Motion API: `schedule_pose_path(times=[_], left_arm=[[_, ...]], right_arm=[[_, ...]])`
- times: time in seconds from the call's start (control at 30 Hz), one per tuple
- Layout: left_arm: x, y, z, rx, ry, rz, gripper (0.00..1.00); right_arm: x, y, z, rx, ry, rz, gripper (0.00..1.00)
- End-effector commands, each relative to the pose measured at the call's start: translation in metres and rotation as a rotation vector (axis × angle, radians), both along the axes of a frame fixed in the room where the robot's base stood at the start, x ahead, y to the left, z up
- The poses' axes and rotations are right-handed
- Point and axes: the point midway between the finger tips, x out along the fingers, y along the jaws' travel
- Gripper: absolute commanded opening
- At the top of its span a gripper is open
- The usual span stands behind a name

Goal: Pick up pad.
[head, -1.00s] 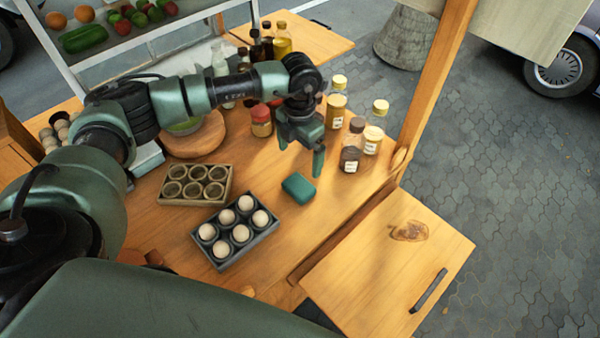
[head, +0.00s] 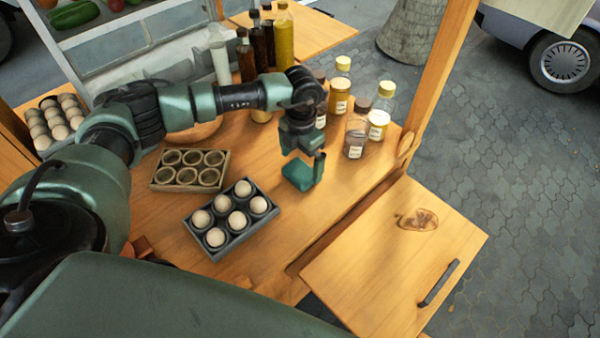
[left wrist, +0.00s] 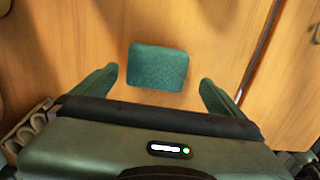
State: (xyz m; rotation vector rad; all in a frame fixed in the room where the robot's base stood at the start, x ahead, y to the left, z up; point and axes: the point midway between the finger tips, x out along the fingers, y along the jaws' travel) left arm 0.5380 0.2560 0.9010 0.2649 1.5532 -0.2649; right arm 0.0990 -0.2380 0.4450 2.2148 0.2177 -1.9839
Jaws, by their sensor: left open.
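The pad is a small teal-green block with rounded corners. In the left wrist view the pad (left wrist: 157,67) lies flat on the wooden table, ahead of and between the two open fingers of my left gripper (left wrist: 160,90), with a gap on each side. In the head view the pad (head: 297,174) is partly covered by my left gripper (head: 302,168), which points down just above it. The fingers are apart and do not appear to hold it. My right gripper is not in view.
A dark tray of eggs (head: 259,223) and an empty brown cup tray (head: 152,183) stand left of the pad. Several jars (head: 378,123) stand behind it to the right. Table (head: 330,200) in front of the pad is clear. A hinged side board (head: 370,265) sits at the right.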

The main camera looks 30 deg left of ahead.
Motion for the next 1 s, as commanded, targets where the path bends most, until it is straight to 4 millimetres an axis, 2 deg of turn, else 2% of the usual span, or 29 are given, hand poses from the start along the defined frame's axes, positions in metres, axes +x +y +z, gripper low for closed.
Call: schedule_pose_path(times=[0.17,0.3,0.6,0.8,1.0], left_arm=[[0.001,0.004,-0.023,0.002,0.006,0.002,1.00],[0.001,0.004,-0.042,0.000,0.003,0.002,1.00],[0.002,0.004,-0.048,0.000,0.001,0.000,1.00],[0.002,0.004,-0.048,0.000,0.001,0.001,0.44],[0.002,0.004,-0.048,0.000,0.001,0.001,0.42]], right_arm=[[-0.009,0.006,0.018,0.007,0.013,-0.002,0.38],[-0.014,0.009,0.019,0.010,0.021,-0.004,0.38],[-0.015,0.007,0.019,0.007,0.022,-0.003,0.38],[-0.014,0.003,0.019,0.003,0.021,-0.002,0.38],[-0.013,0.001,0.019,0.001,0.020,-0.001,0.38]])
